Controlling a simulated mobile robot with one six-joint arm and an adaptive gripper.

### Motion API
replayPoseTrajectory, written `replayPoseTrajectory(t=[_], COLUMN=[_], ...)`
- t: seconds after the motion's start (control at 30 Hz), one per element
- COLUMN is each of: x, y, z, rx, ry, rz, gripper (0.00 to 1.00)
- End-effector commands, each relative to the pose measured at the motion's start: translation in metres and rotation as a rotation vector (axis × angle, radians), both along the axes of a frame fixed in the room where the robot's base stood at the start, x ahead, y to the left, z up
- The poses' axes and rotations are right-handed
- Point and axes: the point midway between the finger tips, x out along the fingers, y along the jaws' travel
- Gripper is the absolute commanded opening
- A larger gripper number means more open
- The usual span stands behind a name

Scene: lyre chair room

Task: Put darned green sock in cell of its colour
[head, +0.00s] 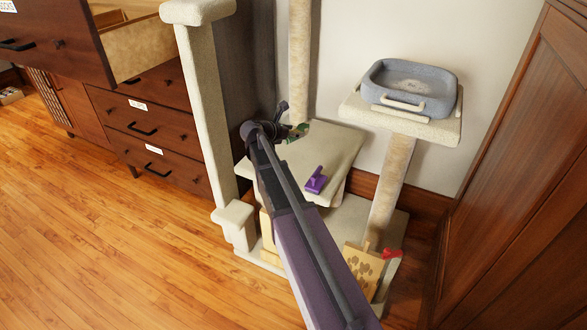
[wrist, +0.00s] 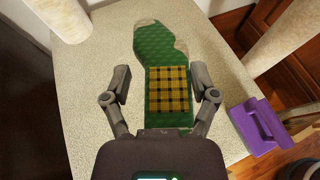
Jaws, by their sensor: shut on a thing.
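The darned green sock (wrist: 165,45) has a yellow-and-black plaid patch on its leg and a pale toe. In the wrist view it runs away from me between the two fingers of my gripper (wrist: 166,92), which is shut on it at the patched part. In the head view my gripper (head: 284,122) and a small part of the sock (head: 299,131) show over the carpeted cat-tree platform (head: 322,147). I cannot tell if the sock touches the platform. An open drawer (head: 140,50) with a partly readable label is at upper left; its inside is mostly out of view, and no coloured cells show.
A purple object (head: 316,180) lies on the platform's edge, right of the sock in the wrist view. Cat-tree posts (head: 205,100) stand around the arm. A grey bed (head: 410,88) sits on the right perch. Wooden floor (head: 110,240) is clear at left.

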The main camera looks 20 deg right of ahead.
Motion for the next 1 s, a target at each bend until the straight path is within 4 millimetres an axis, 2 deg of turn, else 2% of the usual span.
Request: replayPoseTrajectory(t=[0.03,0.13,0.73,1.0], x=[0.0,0.0,0.0,0.0], y=[0.0,0.0,0.001,0.002], z=[-0.01,-0.015,-0.019,-0.041], rx=[0.0,-0.001,0.0,0.0], ry=[0.0,0.0,0.0,0.0], rz=[-0.001,-0.003,-0.002,-0.002], gripper=[0.4,0.4,0.4,0.4])
